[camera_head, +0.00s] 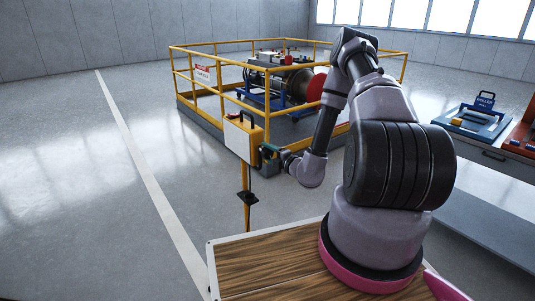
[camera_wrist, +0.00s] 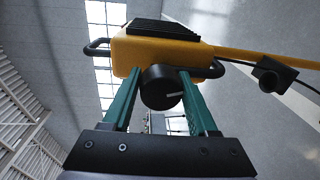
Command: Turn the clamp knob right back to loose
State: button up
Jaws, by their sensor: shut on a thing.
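The clamp knob (camera_wrist: 158,96) is round and black with a white pointer line, in the middle of the wrist view. It sits on the side of a yellow box (camera_wrist: 152,52) with black handles. My gripper (camera_wrist: 159,78) has its green fingers on either side of the knob and is shut on it. In the head view my gripper (camera_head: 268,153) is at the right side of the yellow box (camera_head: 256,136), which stands on a post. The knob is too small or hidden to make out there. The white pointer line lies nearly level, toward the right finger.
A yellow railing (camera_head: 219,56) encloses a platform with machinery and a red-ended drum (camera_head: 309,86) behind the box. A bench with a blue tray (camera_head: 480,122) is at the right. A wooden deck (camera_head: 262,268) lies in front. The floor at left is clear.

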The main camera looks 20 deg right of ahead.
jog(key=n, duration=0.4)
jog(key=shift+s+f+h, duration=0.1)
jog(key=shift+s+h, duration=0.05)
jog(key=shift+h, duration=0.15)
jog(key=shift+n+h, duration=0.3)
jog(key=shift+n, duration=1.6)
jog(key=o, duration=1.3)
jog(key=shift+o, duration=0.3)
jog(key=v, duration=1)
jog(key=shift+s, duration=0.4)
jog(key=shift+d+f, duration=0.1)
